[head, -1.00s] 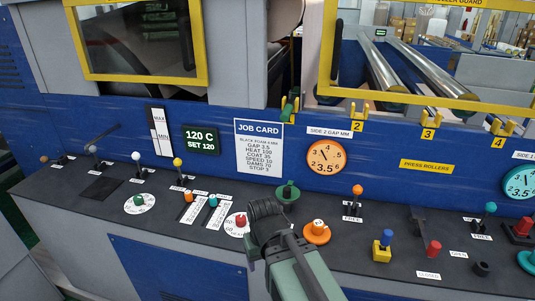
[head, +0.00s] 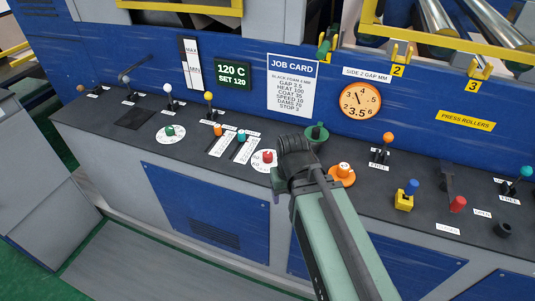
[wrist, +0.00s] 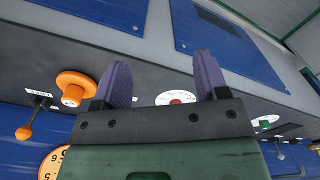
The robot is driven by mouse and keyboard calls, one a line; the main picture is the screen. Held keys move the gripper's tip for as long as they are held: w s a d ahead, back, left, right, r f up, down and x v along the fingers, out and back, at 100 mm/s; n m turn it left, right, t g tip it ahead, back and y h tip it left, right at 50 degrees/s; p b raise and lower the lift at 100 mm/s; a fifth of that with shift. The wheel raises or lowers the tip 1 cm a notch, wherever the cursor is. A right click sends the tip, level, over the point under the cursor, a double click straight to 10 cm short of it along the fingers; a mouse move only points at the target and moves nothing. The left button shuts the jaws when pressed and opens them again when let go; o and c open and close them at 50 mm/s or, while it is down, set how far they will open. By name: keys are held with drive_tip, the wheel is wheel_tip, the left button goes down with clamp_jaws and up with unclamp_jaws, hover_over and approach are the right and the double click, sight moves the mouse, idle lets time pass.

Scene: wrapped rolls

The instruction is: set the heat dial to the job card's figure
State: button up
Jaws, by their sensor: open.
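The job card (head: 292,84) is on the blue panel and its heat line reads 100. The green-lit display (head: 232,75) left of it reads 120 C, SET 120. Two round white dials lie on the dark console: one with a green knob (head: 170,131), one with a red knob (head: 267,157). I cannot read which is the heat dial. My gripper (head: 292,146) is over the console just right of the red knob. In the wrist view my gripper (wrist: 163,76) has its purple fingers apart with nothing between them; the red knob (wrist: 176,99) shows beyond the gap.
Orange and teal sliders (head: 241,136) and several upright levers (head: 209,98) stand to the left.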

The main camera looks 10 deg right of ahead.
drive_tip(key=w+m, duration=0.3)
drive_tip(key=w, duration=1.7)
drive_tip(key=m, duration=0.6)
hover_over(267, 154)
wheel_tip(267, 154, down, 11)
drive_tip(key=b, duration=1.1)
drive_tip(key=shift+r, duration=0.1)
drive_tip(key=shift+s+r, duration=0.1)
drive_tip(key=shift+c, duration=0.4)
drive_tip(key=c, duration=0.8)
drive_tip(key=shift+c, duration=0.2)
